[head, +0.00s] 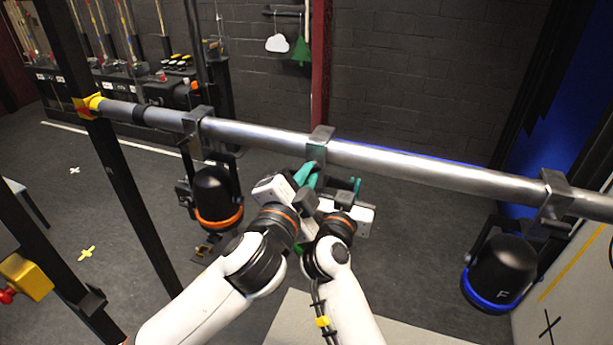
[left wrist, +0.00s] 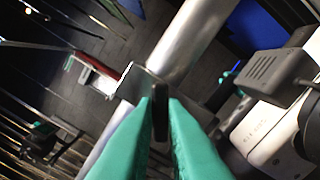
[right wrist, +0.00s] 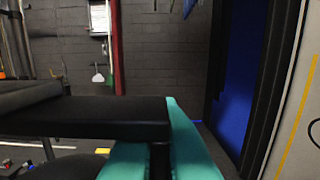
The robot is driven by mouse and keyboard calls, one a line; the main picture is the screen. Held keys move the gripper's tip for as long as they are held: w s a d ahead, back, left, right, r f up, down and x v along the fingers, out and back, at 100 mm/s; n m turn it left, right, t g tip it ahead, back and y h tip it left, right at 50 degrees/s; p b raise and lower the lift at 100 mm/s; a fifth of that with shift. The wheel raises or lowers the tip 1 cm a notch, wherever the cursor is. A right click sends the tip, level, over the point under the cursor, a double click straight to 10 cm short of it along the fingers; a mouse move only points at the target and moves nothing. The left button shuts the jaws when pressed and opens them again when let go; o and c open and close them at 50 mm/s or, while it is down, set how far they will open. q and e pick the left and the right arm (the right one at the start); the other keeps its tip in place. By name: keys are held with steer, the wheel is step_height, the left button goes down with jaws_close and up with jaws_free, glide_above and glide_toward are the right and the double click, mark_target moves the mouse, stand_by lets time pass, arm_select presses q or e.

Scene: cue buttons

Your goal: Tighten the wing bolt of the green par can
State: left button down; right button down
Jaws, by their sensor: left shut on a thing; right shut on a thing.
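The middle clamp (head: 319,146) hangs on the silver pipe, and both my grippers are just below it. My left gripper (head: 306,178) is shut; in the left wrist view its teal fingers (left wrist: 160,125) close on a thin dark piece beside the clamp (left wrist: 136,82), which looks like the wing bolt. My right gripper (head: 355,186) is shut too; in the right wrist view its fingers (right wrist: 157,145) pinch the end of a flat black bar (right wrist: 95,117), which looks like the yoke. The green par can's body is mostly hidden behind my arms in the head view.
The pipe (head: 420,168) runs across the view. An orange-ringed par can (head: 213,192) hangs to the left and a blue-ringed one (head: 500,270) to the right. A dark upright post (head: 118,170) stands at the left. Open floor (head: 150,215) shows below.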

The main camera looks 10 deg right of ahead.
steer(key=shift+f, duration=0.1)
arm_select(q)
steer(key=c, duration=1.5)
jaws_free()
steer(key=v, duration=1.2)
arm_select(e)
steer(key=c, duration=1.5)
jaws_free()
